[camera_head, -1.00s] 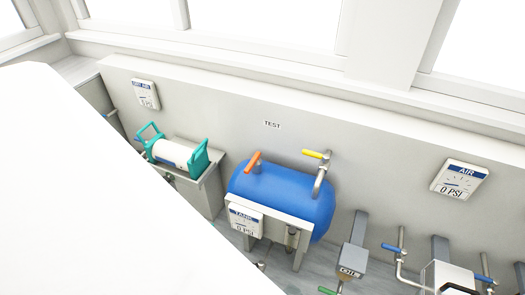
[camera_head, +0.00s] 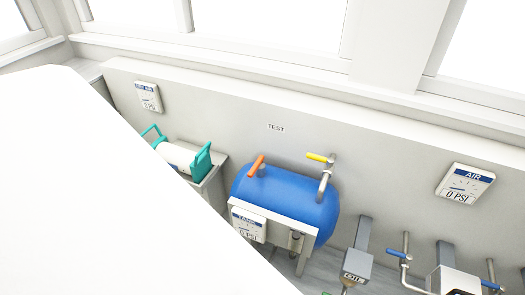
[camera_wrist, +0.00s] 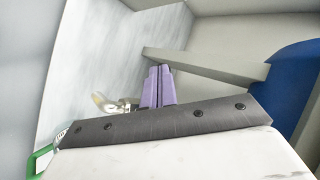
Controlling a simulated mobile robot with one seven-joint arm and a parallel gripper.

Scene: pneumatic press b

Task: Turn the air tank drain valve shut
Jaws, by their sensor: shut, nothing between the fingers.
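The blue air tank (camera_head: 300,195) lies on a pale metal stand in the head view, with an orange lever (camera_head: 256,166) and a yellow lever (camera_head: 318,157) at its top. In the wrist view the tank (camera_wrist: 300,75) is at the right edge. My gripper (camera_wrist: 158,70) shows there as two purple fingers side by side, shut and empty, close to a pale stand bar (camera_wrist: 205,67). A small brass-coloured fitting (camera_wrist: 103,103) lies left of the fingers, partly hidden by the dark gripper body; I cannot tell whether it is the drain valve. My gripper is hidden in the head view.
A tank gauge (camera_head: 248,225) on the stand and an air gauge (camera_head: 465,184) on the wall read 0 PSI. An oil unit (camera_head: 358,262) stands right of the tank. A green piece (camera_wrist: 42,160) shows at lower left in the wrist view. Floor shows beyond the fingers.

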